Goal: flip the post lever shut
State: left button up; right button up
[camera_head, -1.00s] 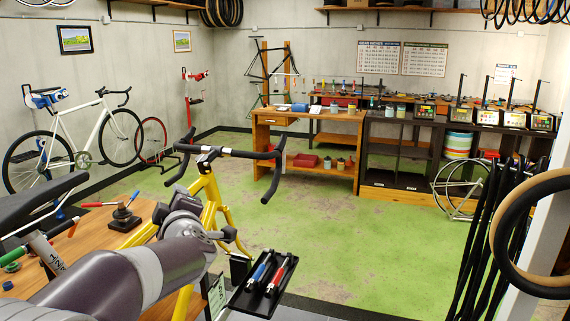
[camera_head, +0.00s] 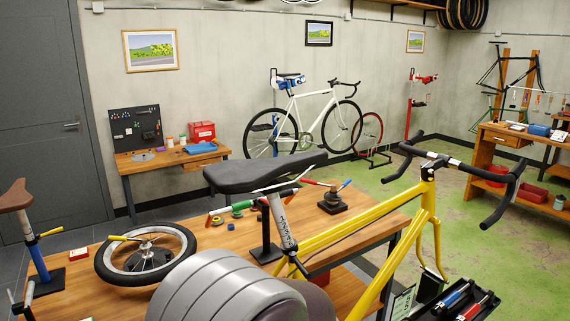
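The yellow bike frame (camera_head: 345,226) stands at the front right of the bench. Its black saddle (camera_head: 262,172) sits on a silver seat post (camera_head: 282,220), which runs down toward the frame. A brown saddle (camera_head: 16,196) on a blue post (camera_head: 37,258) stands at the far left. A yellow-tipped lever (camera_head: 50,232) sticks out to the right from that post, slanting slightly up. I cannot tell which lever is the task's. My grey arm fills the bottom middle. Neither gripper shows.
The wooden bench (camera_head: 195,240) holds a wheel (camera_head: 146,253) with a yellow-tipped lever, a red block (camera_head: 79,254) and a black base (camera_head: 333,200). A black tool tray (camera_head: 458,300) is at the bottom right. Green floor (camera_head: 455,215) is clear behind the bike.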

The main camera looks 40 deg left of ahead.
aim_at(293, 258)
jog(key=u, duration=1.65)
